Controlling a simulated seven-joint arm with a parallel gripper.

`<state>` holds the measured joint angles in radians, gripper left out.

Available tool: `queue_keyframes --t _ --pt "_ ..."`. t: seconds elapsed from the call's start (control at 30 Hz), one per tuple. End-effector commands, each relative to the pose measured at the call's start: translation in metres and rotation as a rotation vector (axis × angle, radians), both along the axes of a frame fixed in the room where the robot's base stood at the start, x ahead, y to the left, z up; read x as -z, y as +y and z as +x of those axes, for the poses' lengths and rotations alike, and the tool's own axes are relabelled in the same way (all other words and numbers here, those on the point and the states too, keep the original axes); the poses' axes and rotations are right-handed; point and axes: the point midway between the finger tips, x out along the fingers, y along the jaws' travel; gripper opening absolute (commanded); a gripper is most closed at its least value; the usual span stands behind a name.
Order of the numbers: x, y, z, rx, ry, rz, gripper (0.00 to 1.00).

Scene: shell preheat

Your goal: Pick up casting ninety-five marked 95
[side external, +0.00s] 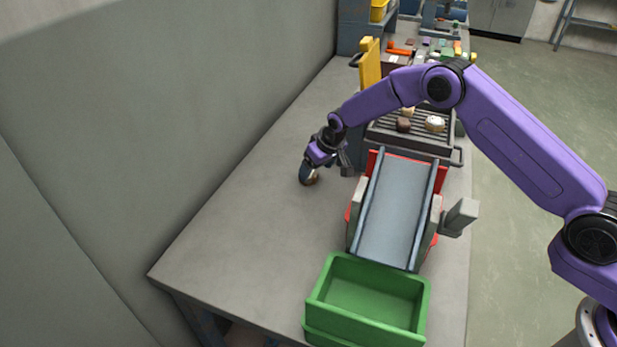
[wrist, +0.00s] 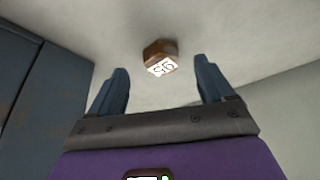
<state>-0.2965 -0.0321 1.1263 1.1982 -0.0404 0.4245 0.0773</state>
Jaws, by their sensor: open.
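The casting (wrist: 160,54) is a small brown block with a white label. The label's characters look upside down in the wrist view and appear to read 95. It lies on the bench, and only a bit of its brown side (side external: 312,182) shows below my gripper in the side external view. My gripper (wrist: 162,84) is open and empty. In the wrist view the casting lies beyond the fingertips, roughly midway between them and not touching either.
A slatted tray (side external: 460,156) with several castings (side external: 435,123) stands behind a sloped chute (side external: 392,212). The chute leads down to a green bin (side external: 368,292). The bench (side external: 250,205) is clear to the left, with a grey wall (side external: 170,110) along it.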

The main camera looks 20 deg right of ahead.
Motion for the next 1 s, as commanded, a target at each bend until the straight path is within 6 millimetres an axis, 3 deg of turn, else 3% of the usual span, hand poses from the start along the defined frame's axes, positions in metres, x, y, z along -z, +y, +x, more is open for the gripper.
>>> queue_keyframes --t 0.3,0.67,0.8,0.87,1.0 --pt "0.036 0.004 0.011 0.000 0.001 0.000 0.81" --pt "0.040 0.005 0.013 0.000 0.000 0.000 0.81" --pt "0.040 0.005 0.013 0.000 0.000 0.000 0.36" --pt "0.040 0.005 0.013 0.000 0.000 0.000 0.19" --pt "0.039 0.005 0.013 0.000 0.000 0.000 0.19"
